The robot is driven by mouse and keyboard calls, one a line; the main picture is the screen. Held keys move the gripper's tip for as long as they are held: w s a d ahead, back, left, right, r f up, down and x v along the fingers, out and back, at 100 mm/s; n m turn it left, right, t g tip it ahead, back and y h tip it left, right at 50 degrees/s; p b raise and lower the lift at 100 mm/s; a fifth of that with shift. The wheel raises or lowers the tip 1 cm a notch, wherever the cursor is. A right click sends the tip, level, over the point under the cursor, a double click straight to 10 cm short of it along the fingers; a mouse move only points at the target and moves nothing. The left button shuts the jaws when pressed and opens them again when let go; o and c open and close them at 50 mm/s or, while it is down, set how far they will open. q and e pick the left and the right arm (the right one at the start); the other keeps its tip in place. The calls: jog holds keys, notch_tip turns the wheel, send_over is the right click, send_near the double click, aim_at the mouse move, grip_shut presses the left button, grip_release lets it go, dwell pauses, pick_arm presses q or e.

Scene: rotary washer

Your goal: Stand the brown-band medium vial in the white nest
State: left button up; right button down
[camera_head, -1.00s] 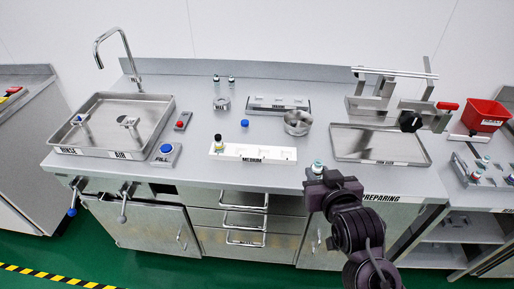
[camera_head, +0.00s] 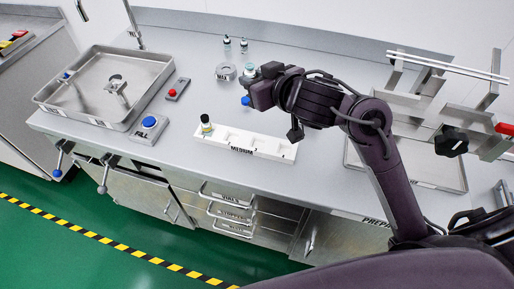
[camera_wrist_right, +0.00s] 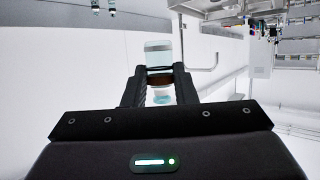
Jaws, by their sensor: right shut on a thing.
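My right gripper (camera_head: 254,84) is shut on a vial in the air over the back of the white nest. In the right wrist view the vial (camera_wrist_right: 158,50) stands between the fingertips (camera_wrist_right: 160,74), with a clear pale end and a brown band at the fingers. In the head view only a bit of the vial (camera_head: 249,70) shows beside the gripper. The white nest (camera_head: 222,139) is a long strip marked MEDIUM, with a dark-capped vial (camera_head: 206,123) standing at its left end. Its right part looks empty. My left gripper is not in view.
A blue round thing (camera_head: 246,100) lies just behind the nest, under the gripper. A metal ring (camera_head: 226,72) and two small vials (camera_head: 227,45) stand at the back. The sink tray (camera_head: 70,90), a red button (camera_head: 172,92) and a blue button (camera_head: 149,122) are left.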

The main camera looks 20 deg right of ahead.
jog(key=shift+w+a+r+n+y+b, duration=0.1)
jog(key=shift+w+r+n+y+b, duration=0.1)
jog(key=shift+w+n+y+b, duration=0.15)
jog(key=n+y+b, duration=0.1)
jog(key=f+n+g+y+b, duration=0.1)
jog(key=b, duration=0.1)
jog(key=shift+w+y, duration=0.25)
jog(key=shift+w, duration=0.1)
jog(key=s+d+f+n+g+b, duration=0.1)
jog(key=d, duration=0.1)
jog(key=y+b, duration=0.1)
jog(key=b, duration=0.3)
send_over(264, 147)
notch_tip(264, 147, down, 15)
jog(key=shift+w+r, duration=0.1)
jog(key=shift+w, duration=0.05)
notch_tip(264, 147, down, 5)
jog(key=shift+r+b, duration=0.1)
jog(key=shift+b, duration=0.4)
jog(key=shift+f, duration=0.3)
jog(key=c, duration=1.3)
grip_release()
jog(key=shift+c, duration=0.2)
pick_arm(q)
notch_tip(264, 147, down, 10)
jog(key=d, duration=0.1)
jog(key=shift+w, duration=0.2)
pick_arm(e)
jog(key=shift+o, duration=0.9)
